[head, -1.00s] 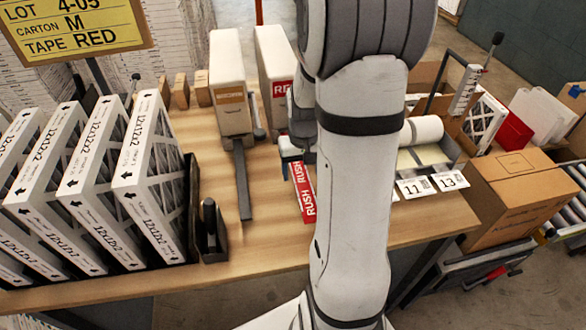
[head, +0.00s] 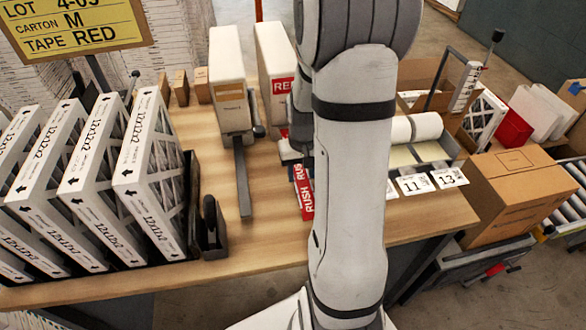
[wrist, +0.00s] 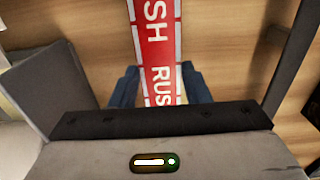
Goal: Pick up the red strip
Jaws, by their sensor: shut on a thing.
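The red strip (head: 307,203) has white RUSH lettering and lies along the wooden table beside my arm in the head view. My arm hides part of it there. In the wrist view the strip (wrist: 157,48) runs up from between the two blue fingertips of my gripper (wrist: 158,76). The gripper is shut on the strip near its lower end in that view. In the head view my gripper (head: 292,153) is partly hidden behind my arm, at the strip's far end. I cannot tell whether the strip is clear of the table.
Two white dispensers (head: 231,85) stand behind, one with a red label (head: 283,87). A long dark bar (head: 243,180) reaches forward left of the strip. Boxed filters (head: 150,170) stand in a rack at left. Number cards (head: 413,184) and a carton (head: 520,190) are at right.

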